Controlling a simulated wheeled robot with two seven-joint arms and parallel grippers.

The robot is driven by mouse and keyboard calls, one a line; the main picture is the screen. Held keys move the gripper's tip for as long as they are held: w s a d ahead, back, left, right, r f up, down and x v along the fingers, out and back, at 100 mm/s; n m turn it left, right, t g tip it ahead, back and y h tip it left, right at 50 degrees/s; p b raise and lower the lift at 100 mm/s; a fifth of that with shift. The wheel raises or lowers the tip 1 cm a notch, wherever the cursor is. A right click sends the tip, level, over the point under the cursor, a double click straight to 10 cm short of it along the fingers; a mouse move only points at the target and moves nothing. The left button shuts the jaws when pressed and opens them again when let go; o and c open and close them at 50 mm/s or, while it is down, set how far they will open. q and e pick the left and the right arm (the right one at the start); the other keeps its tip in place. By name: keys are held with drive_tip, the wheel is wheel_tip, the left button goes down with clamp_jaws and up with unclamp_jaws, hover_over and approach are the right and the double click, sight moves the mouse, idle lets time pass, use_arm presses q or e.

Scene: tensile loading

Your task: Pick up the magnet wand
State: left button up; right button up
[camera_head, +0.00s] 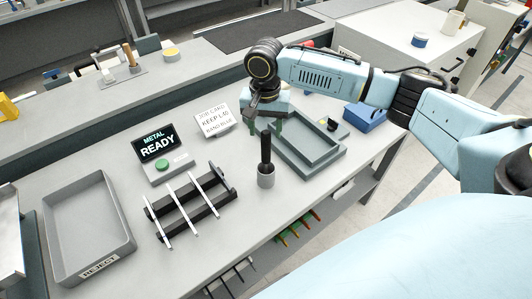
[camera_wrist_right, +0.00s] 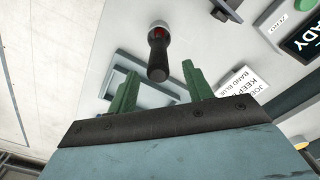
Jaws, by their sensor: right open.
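The magnet wand (camera_head: 266,149) has a black handle and stands upright in a small grey cup (camera_head: 266,178) on the bench. Its lower end is hidden inside the cup. In the right wrist view the black handle of the wand (camera_wrist_right: 158,58) shows beyond and between the two green fingers. My right gripper (camera_head: 267,126) is open and empty, just above and behind the top of the wand; its fingers also show in the right wrist view (camera_wrist_right: 160,88). I see no contact with the handle. My left gripper is not in view.
A black rack with several pale bars (camera_head: 183,207) stands left of the cup. A grey-green tray (camera_head: 330,160) lies to the right. A METAL READY display (camera_head: 157,144), a job card (camera_head: 213,119) and a reject tray (camera_head: 103,205) are farther left. Bare bench surrounds the cup.

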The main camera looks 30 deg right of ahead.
sight(266, 142)
drive_tip(key=shift+s+f, duration=0.1)
drive_tip(key=shift+f, duration=2.65)
drive_tip(key=c, duration=1.1)
